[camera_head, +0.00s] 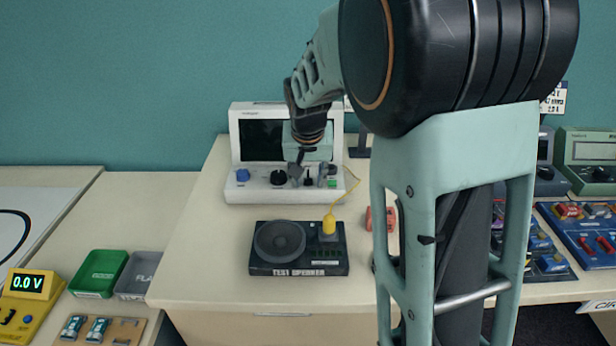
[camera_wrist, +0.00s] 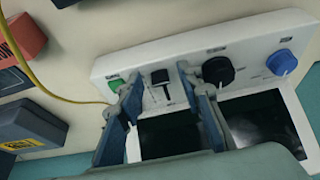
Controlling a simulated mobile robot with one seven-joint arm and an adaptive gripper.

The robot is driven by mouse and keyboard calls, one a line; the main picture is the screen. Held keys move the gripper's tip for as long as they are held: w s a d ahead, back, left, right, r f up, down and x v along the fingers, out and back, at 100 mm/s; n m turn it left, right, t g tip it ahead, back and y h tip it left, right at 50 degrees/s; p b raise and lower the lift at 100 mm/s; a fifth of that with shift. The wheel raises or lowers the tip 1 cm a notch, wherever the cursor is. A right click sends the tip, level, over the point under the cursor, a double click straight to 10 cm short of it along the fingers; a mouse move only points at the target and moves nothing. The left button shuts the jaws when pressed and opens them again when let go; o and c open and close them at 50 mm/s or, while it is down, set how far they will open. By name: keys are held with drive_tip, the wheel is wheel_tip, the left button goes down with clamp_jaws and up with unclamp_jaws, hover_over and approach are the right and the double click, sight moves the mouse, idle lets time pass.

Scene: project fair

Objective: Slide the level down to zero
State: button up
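A white console (camera_head: 237,135) with a dark screen stands on the table, and its sloped control panel faces me. The level slider's black cap (camera_wrist: 160,77) sits on the panel between the green button (camera_wrist: 115,84) and the large black knob (camera_wrist: 218,70). Part of its slot shows on the screen side of the cap. My gripper (camera_wrist: 157,82) is open, with one finger on each side of the slider cap and a gap to each. In the head view my gripper (camera_head: 308,170) is over the panel's right half. Whether the fingertips touch the panel is unclear.
A blue knob (camera_wrist: 282,62) is at the panel's other end. A yellow cable runs from the console to the test speaker (camera_head: 299,262) in front. A red block (camera_head: 380,219) lies right of the speaker. The table left of the console is clear.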

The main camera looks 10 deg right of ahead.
drive_tip(key=v, duration=1.2)
